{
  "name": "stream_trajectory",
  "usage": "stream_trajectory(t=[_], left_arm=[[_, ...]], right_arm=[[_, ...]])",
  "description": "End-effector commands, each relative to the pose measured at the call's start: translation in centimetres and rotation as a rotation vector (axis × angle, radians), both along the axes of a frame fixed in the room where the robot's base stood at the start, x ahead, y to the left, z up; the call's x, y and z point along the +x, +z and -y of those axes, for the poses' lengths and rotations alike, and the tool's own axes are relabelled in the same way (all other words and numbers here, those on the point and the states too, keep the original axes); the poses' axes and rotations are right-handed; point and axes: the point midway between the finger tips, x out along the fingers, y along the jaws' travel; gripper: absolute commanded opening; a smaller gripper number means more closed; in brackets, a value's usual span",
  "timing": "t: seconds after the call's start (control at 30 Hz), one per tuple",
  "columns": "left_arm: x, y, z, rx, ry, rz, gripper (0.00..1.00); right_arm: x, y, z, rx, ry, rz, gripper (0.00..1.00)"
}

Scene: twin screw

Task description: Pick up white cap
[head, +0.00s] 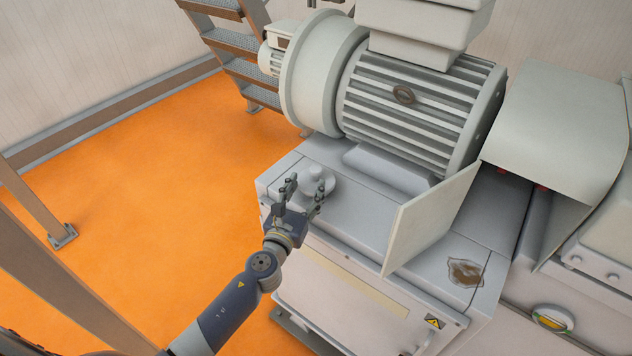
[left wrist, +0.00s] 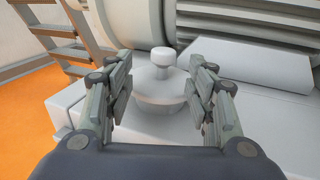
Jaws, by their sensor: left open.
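The white cap (head: 316,181) sits on the flat top of the grey machine base, near its left corner. It is a round, wide piece with a knob on top, and it stands upright. It also shows in the left wrist view (left wrist: 162,92), between and beyond the fingers. My left gripper (head: 304,190) is open at the near side of the cap, with one finger toward each side of it. In the left wrist view my left gripper (left wrist: 161,88) holds nothing, and I cannot tell whether a finger touches the cap. My right gripper is not in view.
A large ribbed motor (head: 410,105) stands behind the cap. An upright pale panel (head: 430,220) rises to the right. A brown stain (head: 465,272) marks the machine top. Metal stairs (head: 240,60) stand at the back, and orange floor (head: 150,190) lies open at left.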

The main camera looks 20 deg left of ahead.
Motion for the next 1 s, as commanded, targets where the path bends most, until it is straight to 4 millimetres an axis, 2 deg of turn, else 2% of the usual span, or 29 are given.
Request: stream_trajectory(t=[0.1, 0.23, 0.47, 0.6, 0.9, 0.93, 1.0], left_arm=[[1.3, 0.0, 0.1, -0.003, -0.001, 0.000, 0.50], [1.9, 0.1, 0.2, -0.004, 0.000, 0.000, 0.50], [5.0, 1.1, 0.6, -0.006, 0.001, 0.001, 0.50], [6.4, 0.7, 0.6, -0.004, 0.000, -0.001, 0.50], [6.8, 0.7, 0.6, -0.004, -0.001, -0.002, 0.50], [6.8, 0.7, 0.6, -0.004, -0.001, -0.002, 0.46], [6.8, 0.7, 0.6, -0.004, 0.000, -0.002, 0.30]], right_arm=[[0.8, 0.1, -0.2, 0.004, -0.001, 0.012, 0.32], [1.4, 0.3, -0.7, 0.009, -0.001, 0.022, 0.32], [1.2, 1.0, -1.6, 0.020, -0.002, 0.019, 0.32], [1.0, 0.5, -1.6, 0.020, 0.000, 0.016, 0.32], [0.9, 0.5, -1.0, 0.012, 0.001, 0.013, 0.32], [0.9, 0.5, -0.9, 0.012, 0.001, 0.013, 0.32], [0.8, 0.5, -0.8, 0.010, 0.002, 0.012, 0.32]])
